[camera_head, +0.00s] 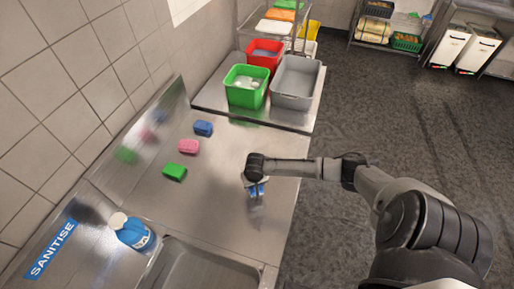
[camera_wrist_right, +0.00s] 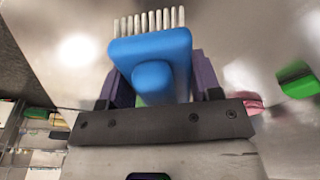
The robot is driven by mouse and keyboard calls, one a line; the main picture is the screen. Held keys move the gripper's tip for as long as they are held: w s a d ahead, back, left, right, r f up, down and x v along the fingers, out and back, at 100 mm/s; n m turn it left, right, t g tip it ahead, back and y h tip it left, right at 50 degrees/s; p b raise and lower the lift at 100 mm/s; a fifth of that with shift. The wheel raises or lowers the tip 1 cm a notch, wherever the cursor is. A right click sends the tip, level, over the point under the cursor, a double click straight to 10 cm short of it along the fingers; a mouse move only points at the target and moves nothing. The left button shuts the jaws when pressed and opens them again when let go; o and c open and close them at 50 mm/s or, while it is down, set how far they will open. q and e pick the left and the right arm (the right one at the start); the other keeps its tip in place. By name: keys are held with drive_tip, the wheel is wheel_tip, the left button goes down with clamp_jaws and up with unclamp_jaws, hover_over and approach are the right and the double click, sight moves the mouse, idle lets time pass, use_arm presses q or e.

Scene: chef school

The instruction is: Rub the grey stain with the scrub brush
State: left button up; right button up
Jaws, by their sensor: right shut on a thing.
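My right gripper (camera_head: 256,184) reaches in from the right over the steel counter (camera_head: 225,215). It is shut on the blue scrub brush (camera_head: 257,190). In the right wrist view the brush (camera_wrist_right: 150,52) sits between the purple finger pads, with its pale bristles showing past its far edge. A dark smudge (camera_head: 257,209) shows on the steel just in front of the brush; I cannot tell whether it is the grey stain or a reflection. Whether the bristles touch the steel is hidden. My left gripper is not in view.
Blue (camera_head: 203,128), pink (camera_head: 188,146) and green (camera_head: 174,172) sponges lie left of the brush. A blue-and-white bottle (camera_head: 133,232) stands by the sink (camera_head: 205,268). Green (camera_head: 246,87), red (camera_head: 264,54) and grey (camera_head: 296,83) tubs stand at the back. Steel around the brush is clear.

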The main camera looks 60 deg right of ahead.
drive_tip(key=shift+r+p, duration=1.15)
drive_tip(key=shift+r, duration=0.2)
